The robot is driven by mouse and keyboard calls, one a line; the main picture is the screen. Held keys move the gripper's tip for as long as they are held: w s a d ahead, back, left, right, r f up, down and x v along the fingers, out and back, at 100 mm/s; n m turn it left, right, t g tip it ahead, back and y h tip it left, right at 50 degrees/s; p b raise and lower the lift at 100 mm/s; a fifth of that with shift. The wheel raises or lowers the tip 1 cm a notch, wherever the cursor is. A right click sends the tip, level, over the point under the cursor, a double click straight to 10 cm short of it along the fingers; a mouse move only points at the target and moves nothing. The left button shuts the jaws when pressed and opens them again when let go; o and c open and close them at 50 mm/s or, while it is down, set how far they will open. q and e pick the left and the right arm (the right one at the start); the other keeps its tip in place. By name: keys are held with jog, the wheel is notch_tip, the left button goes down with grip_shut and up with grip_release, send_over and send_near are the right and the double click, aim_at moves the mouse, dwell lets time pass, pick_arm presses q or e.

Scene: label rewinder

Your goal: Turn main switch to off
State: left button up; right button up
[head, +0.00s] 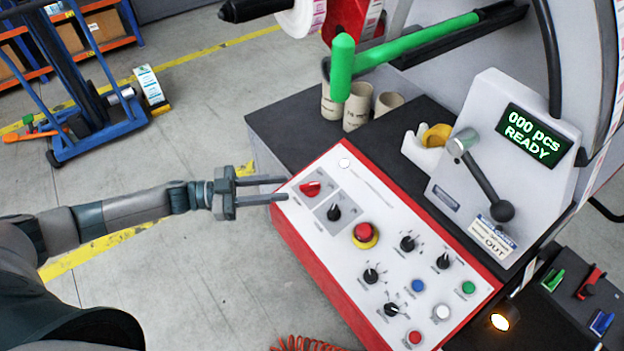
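The main switch looks to be the red rotary knob (311,188) at the upper left of the white control panel (385,205), which has a red casing. Its label is too small to read. A black rotary knob (334,212) sits just below and right of it. My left gripper (286,189) comes in from the left with its two fingers parallel and apart. The fingertips are at the panel's left edge, just short of the red knob, with nothing between them. I cannot tell their height over the panel. My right gripper is not in view.
A red and yellow emergency button (366,235) and several black knobs and coloured buttons fill the panel. A counter display (536,137) reads "000 pcs READY". A lever with a black ball (501,210) and a green-handled bar (342,68) stand behind.

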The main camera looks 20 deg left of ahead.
aim_at(309, 185)
pick_arm(q)
jog(key=p+x, duration=0.2)
jog(key=x, duration=0.6)
jog(key=shift+r+p, duration=0.1)
jog(key=shift+p, duration=0.2)
jog(key=shift+w+d, duration=0.25)
jog(key=shift+d, duration=0.25)
jog(key=shift+c, duration=0.6)
grip_shut()
